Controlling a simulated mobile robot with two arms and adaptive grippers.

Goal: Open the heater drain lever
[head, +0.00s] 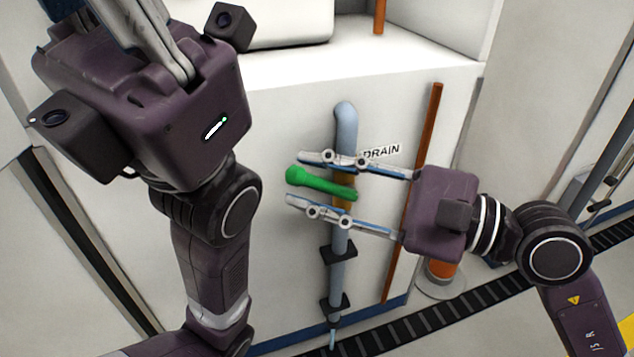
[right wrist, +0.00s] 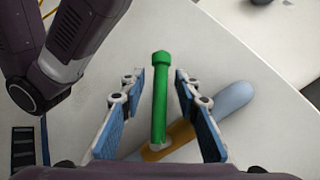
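The green drain lever (head: 320,184) sticks out to the left, roughly crosswise to the grey-blue drain pipe (head: 345,130), beside the DRAIN label (head: 381,152). My right gripper (head: 293,178) is open, with one finger above and one below the lever. In the right wrist view the lever (right wrist: 160,100) stands between the two fingers, with a gap on each side. Its base meets a brass-coloured valve body (right wrist: 172,139) on the pipe (right wrist: 234,98). My left gripper is at the upper left of the head view; its fingers run up out of the frame, and their tips are hidden.
The pipe runs down the white cabinet front (head: 285,120) through black brackets (head: 338,250). A copper-coloured pipe (head: 434,105) stands to its right, behind my right gripper. A black slotted strip (head: 450,312) runs along the floor. A white box (head: 285,22) sits on the cabinet top.

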